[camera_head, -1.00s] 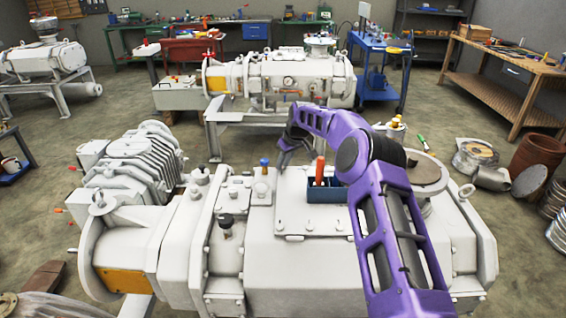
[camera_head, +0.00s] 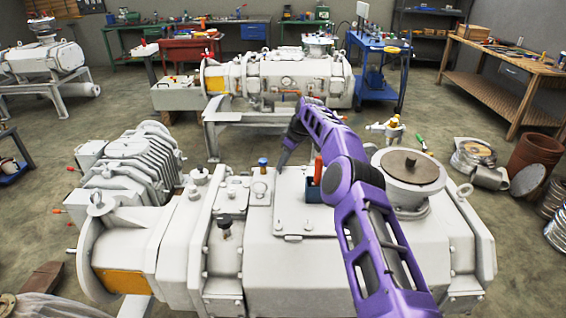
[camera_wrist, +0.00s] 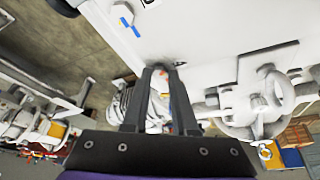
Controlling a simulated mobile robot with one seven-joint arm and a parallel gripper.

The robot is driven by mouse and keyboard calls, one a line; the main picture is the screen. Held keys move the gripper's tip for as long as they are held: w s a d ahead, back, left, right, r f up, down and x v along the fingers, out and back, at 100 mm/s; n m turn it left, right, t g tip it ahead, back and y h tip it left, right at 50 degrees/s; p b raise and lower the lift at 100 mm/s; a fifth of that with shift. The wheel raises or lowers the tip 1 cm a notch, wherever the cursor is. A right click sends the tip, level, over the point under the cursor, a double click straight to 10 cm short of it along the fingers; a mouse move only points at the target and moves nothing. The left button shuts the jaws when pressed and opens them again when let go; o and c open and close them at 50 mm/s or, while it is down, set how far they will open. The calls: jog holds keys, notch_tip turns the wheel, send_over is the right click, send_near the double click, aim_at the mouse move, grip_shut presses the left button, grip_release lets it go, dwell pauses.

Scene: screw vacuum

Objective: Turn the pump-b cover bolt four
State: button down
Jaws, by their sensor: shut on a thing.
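The pump (camera_head: 265,250) is a large white machine in the foreground of the head view. A flat cover plate (camera_head: 300,218) with small bolts near its edges lies on its top. My gripper (camera_head: 281,170) points down at the plate's far left corner. In the wrist view my gripper (camera_wrist: 163,69) has its two dark fingers drawn together at the tips, against the white casing (camera_wrist: 225,60). The fingers are shut on a cover bolt at that corner. The bolt is almost wholly hidden by the fingertips, so its turn angle cannot be seen.
A blue-topped fitting (camera_head: 263,163) rises left of my gripper. A round brown-topped flange (camera_head: 408,167) is to the right. Another white pump (camera_head: 280,80) stands behind.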

jog(key=shift+f, duration=0.1)
jog(key=c, duration=0.7)
grip_release()
jog(key=v, duration=1.7)
jog(key=shift+r, duration=0.3)
jog(key=shift+w, duration=0.1)
